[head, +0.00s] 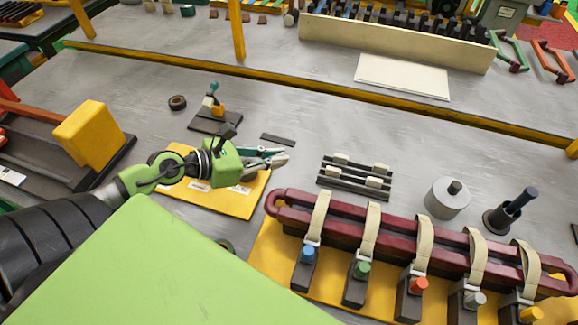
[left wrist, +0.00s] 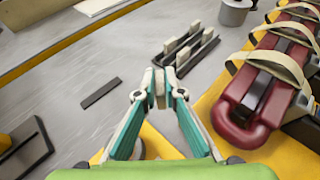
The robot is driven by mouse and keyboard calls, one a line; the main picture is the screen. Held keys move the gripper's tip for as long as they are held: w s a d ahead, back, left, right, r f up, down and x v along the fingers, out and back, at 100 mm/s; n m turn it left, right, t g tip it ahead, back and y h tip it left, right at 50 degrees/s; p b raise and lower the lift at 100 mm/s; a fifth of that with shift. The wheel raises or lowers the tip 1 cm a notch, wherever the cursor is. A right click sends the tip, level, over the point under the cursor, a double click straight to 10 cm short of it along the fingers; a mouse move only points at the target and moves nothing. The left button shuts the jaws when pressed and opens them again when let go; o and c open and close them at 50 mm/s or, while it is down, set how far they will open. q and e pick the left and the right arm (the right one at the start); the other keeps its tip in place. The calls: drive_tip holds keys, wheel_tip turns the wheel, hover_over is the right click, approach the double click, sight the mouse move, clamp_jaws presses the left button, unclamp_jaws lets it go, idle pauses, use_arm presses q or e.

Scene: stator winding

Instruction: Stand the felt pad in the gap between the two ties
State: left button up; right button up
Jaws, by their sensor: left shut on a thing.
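My left gripper (head: 284,158) is over the table near the yellow mat's right edge. In the left wrist view its fingertips (left wrist: 160,88) are close together on a small, thin, greyish piece. This looks like the felt pad (left wrist: 160,90), mostly hidden by the fingers. A dark red coil (head: 342,214) lies to the right of the gripper, wrapped by several cream ties, among them one tie (head: 319,214) at its left end and another tie (head: 371,229) beside it. Gaps of bare coil show between the ties. The held piece is apart from the coil. My right gripper is not in view.
A dark rack (head: 328,182) with pale blocks stands behind the coil. A grey cylinder (head: 446,200) and a dark upright tool (head: 515,208) stand at right. Coloured-capped dark blocks (head: 355,288) line the coil's front. A dark strip (head: 278,139) lies flat behind the gripper.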

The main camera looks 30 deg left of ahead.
sight(289, 179)
use_arm(q)
drive_tip(key=w+f, duration=0.1)
drive_tip(key=w+d+f, duration=0.1)
drive_tip(key=f, duration=0.1)
drive_tip(key=shift+w+f, duration=0.2)
drive_tip(key=shift+w, duration=0.1)
drive_tip(key=shift+w+d+f, duration=0.25)
drive_tip(key=shift+f, duration=0.15)
wheel_tip(289, 179, down, 2)
drive_tip(key=shift+w+d+f, duration=0.1)
drive_tip(key=shift+f, duration=0.65)
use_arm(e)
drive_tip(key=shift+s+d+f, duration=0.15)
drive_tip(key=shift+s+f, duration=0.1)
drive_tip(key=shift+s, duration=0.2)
use_arm(q)
drive_tip(key=shift+f+b, duration=0.2)
drive_tip(key=shift+b, duration=0.2)
drive_tip(key=o, duration=0.7)
drive_tip(key=shift+r, duration=0.1)
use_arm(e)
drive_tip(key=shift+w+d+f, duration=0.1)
